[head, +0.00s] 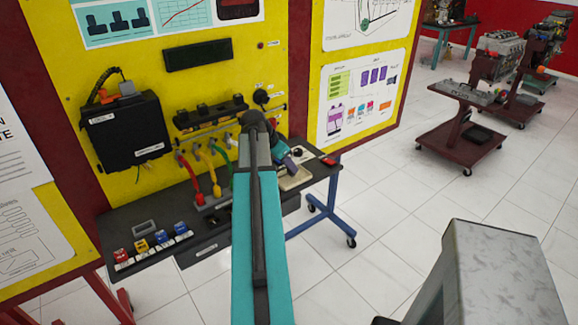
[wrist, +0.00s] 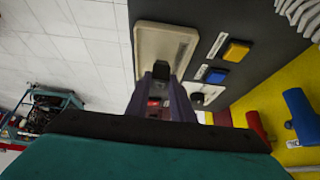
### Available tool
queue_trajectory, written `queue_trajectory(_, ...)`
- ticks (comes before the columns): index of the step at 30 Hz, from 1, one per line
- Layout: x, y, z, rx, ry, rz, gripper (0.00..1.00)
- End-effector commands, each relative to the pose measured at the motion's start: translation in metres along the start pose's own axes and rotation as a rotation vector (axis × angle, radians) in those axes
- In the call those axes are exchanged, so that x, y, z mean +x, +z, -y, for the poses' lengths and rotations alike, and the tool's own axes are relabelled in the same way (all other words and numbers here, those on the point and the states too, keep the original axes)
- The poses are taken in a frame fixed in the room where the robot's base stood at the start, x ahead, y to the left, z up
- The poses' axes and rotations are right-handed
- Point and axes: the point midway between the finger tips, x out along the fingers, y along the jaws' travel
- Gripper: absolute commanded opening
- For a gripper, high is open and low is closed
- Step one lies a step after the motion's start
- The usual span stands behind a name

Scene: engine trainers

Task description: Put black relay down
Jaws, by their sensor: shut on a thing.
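My gripper (wrist: 163,78) is shut on the black relay (wrist: 179,66), a small dark block that shows between the fingertips in the wrist view. The relay is over the beige tray (wrist: 150,38). I cannot tell whether it touches the tray floor. In the head view my gripper (head: 289,162) is at the right part of the dark shelf, beside the tray (head: 298,181), which my arm partly covers. The relay cannot be made out in the head view.
The dark shelf (head: 205,243) runs below a yellow panel. Red, yellow and blue blocks (head: 141,246) stand at its left front. Coloured hoses (head: 209,172) rise behind. A small red thing (head: 327,160) lies right of the tray.

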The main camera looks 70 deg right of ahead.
Motion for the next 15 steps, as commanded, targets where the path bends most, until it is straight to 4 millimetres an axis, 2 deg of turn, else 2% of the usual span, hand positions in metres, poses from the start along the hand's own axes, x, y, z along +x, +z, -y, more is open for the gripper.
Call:
queue_trajectory(5,0.0075,0.0045,-0.0002,0.000,0.000,0.000,0.00)
queue_trajectory(15,0.0090,0.0052,-0.0001,0.001,0.000,-0.001,0.00)
